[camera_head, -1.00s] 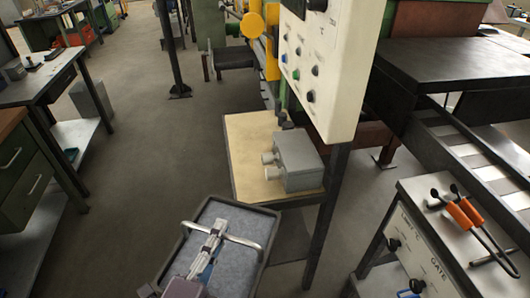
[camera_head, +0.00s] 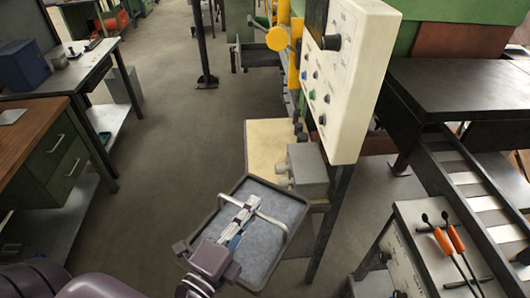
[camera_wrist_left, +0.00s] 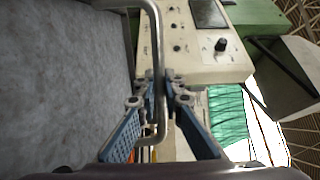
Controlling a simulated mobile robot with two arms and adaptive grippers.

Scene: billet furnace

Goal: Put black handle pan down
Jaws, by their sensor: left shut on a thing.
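The pan (camera_head: 264,252) is a shallow rectangular tray with a dark rim, a speckled grey inside and bright metal bar handles. No black handle shows clearly on it. My left gripper (camera_head: 247,207) comes in from the lower left over the pan and is shut on its bar handle. In the left wrist view, the blue-grey fingers (camera_wrist_left: 165,95) close around the bent metal bar (camera_wrist_left: 155,50), with the pan's grey surface (camera_wrist_left: 60,80) at left. The pan looks held up above the floor, in front of a low beige-topped table (camera_head: 262,150). My right gripper is not in view.
A grey cabinet with orange-handled tools (camera_head: 449,240) stands at right. A wood-topped workbench (camera_head: 35,145) stands at left. The floor between is clear.

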